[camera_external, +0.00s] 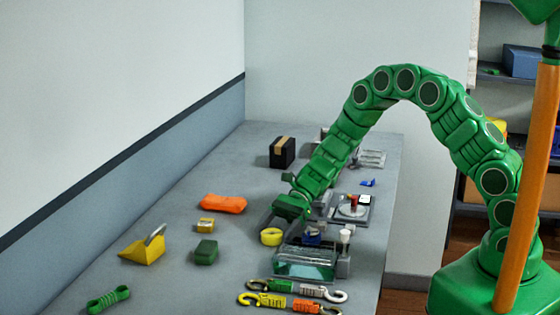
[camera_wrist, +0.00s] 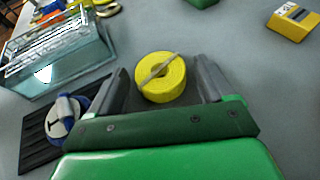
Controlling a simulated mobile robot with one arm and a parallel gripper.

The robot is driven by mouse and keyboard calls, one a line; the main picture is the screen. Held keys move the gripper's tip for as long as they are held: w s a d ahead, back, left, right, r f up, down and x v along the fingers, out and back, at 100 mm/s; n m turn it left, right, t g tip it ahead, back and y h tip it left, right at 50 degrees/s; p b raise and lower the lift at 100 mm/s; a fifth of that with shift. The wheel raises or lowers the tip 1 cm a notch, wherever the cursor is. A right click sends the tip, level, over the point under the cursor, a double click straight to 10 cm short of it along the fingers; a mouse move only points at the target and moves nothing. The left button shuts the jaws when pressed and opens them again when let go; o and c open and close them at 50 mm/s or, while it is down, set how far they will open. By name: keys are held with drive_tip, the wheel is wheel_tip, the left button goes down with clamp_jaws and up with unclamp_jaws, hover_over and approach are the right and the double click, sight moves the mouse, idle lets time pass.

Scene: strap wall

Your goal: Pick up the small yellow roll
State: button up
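The small yellow roll (camera_wrist: 163,86) lies on the grey table, with a thin grey strip across its top in the wrist view. In the external view the yellow roll (camera_external: 271,237) sits just below and left of my gripper (camera_external: 290,212). In the wrist view my gripper (camera_wrist: 161,88) is open, with one grey finger to the left of the roll and one to the right. A gap shows between the roll and each finger. How far the fingertips are above the table is hard to tell.
A clear glass box (camera_external: 305,263) stands close by, with a dark tray (camera_wrist: 45,140) holding a blue and white part beside it. A yellow block (camera_external: 206,225), green block (camera_external: 205,250) and orange pouch (camera_external: 222,204) lie left. Strap hooks (camera_external: 263,299) lie in front.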

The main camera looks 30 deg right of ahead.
sight(276, 230)
drive_tip(key=c, duration=0.9)
drive_tip(key=shift+c, duration=0.3)
drive_tip(key=shift+r, duration=0.5)
wheel_tip(276, 230, up, 2)
drive_tip(key=s+d+r, duration=0.8)
drive_tip(key=s+r, duration=0.2)
drive_tip(key=s, duration=0.1)
drive_tip(key=shift+d, duration=0.4)
